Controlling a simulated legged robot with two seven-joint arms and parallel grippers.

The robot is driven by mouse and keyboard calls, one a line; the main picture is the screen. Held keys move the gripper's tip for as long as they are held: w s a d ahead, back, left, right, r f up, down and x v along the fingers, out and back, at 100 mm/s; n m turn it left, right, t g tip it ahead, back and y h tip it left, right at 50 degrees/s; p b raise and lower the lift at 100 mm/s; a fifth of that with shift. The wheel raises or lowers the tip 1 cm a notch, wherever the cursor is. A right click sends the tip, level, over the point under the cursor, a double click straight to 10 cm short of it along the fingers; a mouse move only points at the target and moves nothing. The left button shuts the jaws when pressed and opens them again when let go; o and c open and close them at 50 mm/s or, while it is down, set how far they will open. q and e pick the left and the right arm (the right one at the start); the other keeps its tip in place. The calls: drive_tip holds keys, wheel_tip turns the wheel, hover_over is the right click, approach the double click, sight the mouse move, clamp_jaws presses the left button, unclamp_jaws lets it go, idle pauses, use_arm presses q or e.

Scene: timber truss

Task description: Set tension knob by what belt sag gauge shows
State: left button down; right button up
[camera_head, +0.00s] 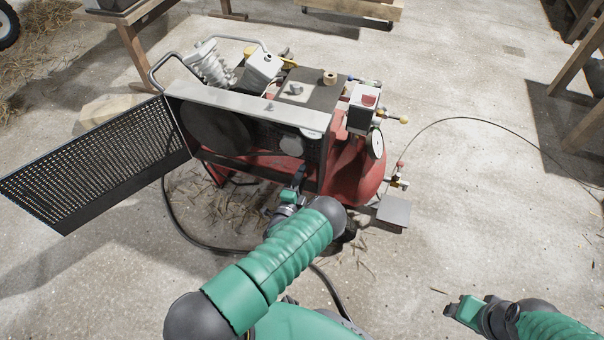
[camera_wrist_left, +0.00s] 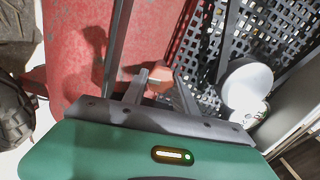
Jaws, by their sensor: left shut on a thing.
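The red compressor (camera_head: 358,175) stands on the floor with its perforated belt guard (camera_head: 100,165) swung open to the left. My left gripper (camera_head: 298,180) is at the lower right of the open belt housing. In the left wrist view, its two fingers (camera_wrist_left: 160,92) are shut on a small orange-red knob-like piece (camera_wrist_left: 160,76) beside the red tank. A pale round part (camera_head: 291,145) sits in the housing above my left gripper; a white round part (camera_wrist_left: 248,85) shows right of the fingers. I cannot make out a sag reading. My right gripper (camera_head: 468,308) is low at the right, away from the compressor.
A round dial (camera_head: 377,145) and brass fittings are on the compressor's right side. A black hose (camera_head: 190,235) curves across the floor, and a thin line (camera_head: 480,121) runs right. Timber benches stand behind and right. The floor at right is mostly clear.

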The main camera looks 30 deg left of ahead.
use_arm(q)
drive_tip(key=shift+s+f+n+p, duration=0.15)
drive_tip(key=shift+n+p, duration=1.4)
drive_tip(key=shift+n, duration=3.45)
drive_tip(key=shift+s+f+n+p, duration=0.1)
drive_tip(key=shift+n+p, duration=1.4)
drive_tip(key=shift+n, duration=3.5)
drive_tip(key=c, duration=1.1)
unclamp_jaws()
drive_tip(key=shift+o, duration=0.5)
drive_tip(key=shift+w+a+r, duration=0.1)
drive_tip(key=shift+w+r, duration=0.05)
